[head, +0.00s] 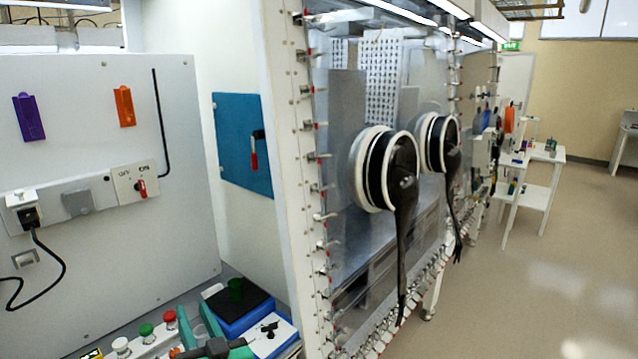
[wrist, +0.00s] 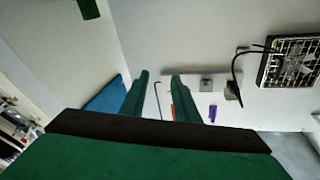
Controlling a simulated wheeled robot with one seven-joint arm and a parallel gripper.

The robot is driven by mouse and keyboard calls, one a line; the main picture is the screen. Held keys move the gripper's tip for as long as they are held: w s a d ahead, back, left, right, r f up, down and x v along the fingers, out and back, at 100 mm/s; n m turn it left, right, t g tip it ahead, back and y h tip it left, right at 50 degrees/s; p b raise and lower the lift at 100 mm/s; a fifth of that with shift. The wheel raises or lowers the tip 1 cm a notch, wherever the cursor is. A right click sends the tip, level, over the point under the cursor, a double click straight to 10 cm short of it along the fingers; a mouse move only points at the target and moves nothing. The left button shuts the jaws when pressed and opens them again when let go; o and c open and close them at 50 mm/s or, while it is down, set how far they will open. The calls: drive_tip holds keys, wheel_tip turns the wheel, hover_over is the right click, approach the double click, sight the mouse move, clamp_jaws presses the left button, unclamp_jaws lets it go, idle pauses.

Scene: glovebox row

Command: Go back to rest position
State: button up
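My gripper (wrist: 160,84) shows in the wrist view as two green fingers, spread apart with a clear gap. Nothing is held between them; the pale panel and its thin black rod (wrist: 157,98) are seen far behind through the gap. In the head view, teal and dark parts at the bottom edge look like part of my gripper, but they are cut off by the frame. The task names no object.
A pale wall panel (head: 95,90) with a purple holder (head: 28,117), an orange holder (head: 124,106) and a red switch (head: 140,187) is at left. A glovebox (head: 345,90) with hanging black gloves (head: 403,185) fills the middle. Open floor (head: 540,270) lies at right.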

drive_tip(key=s+d+f+m+t+h, duration=0.1)
drive_tip(key=s+d+f+m+h, duration=0.15)
drive_tip(key=s+d+f, duration=0.4)
drive_tip(key=s+d+f+m+h, duration=0.1)
drive_tip(key=s+d+f+h, duration=0.25)
drive_tip(key=f, duration=0.55)
drive_tip(key=s+d+f+m+t+h, duration=0.1)
drive_tip(key=s+d+f+m+h, duration=0.1)
drive_tip(key=s+d+f, duration=0.4)
drive_tip(key=s+d+f+h, duration=0.1)
drive_tip(key=s+d, duration=0.2)
drive_tip(key=s, duration=0.5)
drive_tip(key=s+d+f+n+g+h, duration=0.1)
drive_tip(key=s+d+f, duration=0.1)
drive_tip(key=s, duration=0.6)
drive_tip(key=s+d+f+n+g+h, duration=0.1)
drive_tip(key=s+d, duration=0.3)
drive_tip(key=s, duration=0.4)
drive_tip(key=shift+s+d+f, duration=0.15)
drive_tip(key=shift+s+f, duration=0.2)
drive_tip(key=shift+f, duration=0.35)
